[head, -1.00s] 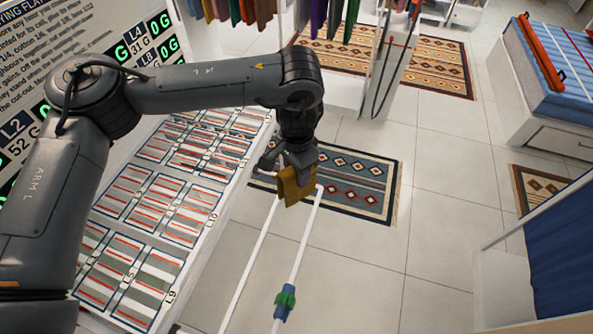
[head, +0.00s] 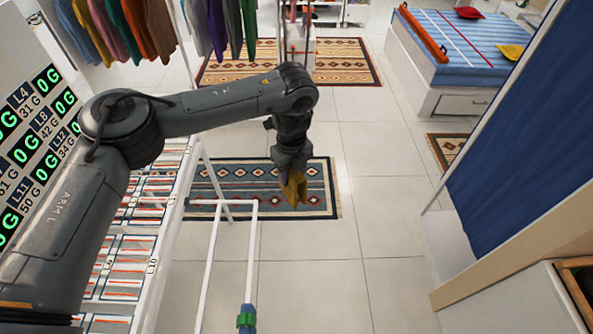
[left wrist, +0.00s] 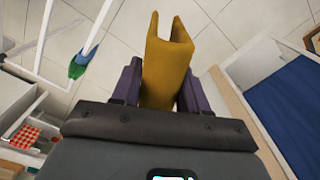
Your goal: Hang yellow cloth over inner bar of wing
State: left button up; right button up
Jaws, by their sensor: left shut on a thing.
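My left gripper (head: 292,172) is shut on the yellow cloth (head: 294,190), which hangs below the fingers in a folded shape. In the left wrist view the cloth (left wrist: 166,66) stands out between the two purple fingers (left wrist: 158,88). The wing is a white bar frame (head: 209,262) standing out over the floor in the head view. The cloth is to the right of the wing's bars and apart from them. A green and blue piece (head: 246,318) sits on the right bar; it also shows in the left wrist view (left wrist: 78,66). My right gripper is not in view.
A drying rack with striped panels (head: 120,270) stands at the left beside number displays (head: 35,150). Clothes hang (head: 215,25) at the top left. A blue curtain (head: 525,120) and a wooden-edged unit (head: 540,300) are at the right. Tiled floor (head: 320,290) lies open between.

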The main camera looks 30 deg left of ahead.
pick_arm(q)
notch_tip(320, 180, down, 7)
jog(key=s+a+m+p, duration=0.2)
jog(key=a+m, duration=0.1)
jog(key=m, duration=0.2)
send_over(213, 239)
jog(key=shift+f, duration=6.9)
jog(key=shift+m, duration=0.3)
notch_tip(213, 239, down, 9)
jog(key=b, duration=0.7)
jog(key=shift+r+b, duration=0.1)
jog(key=shift+b, duration=0.2)
jog(key=shift+r+p, duration=0.65)
jog(key=shift+r, duration=0.35)
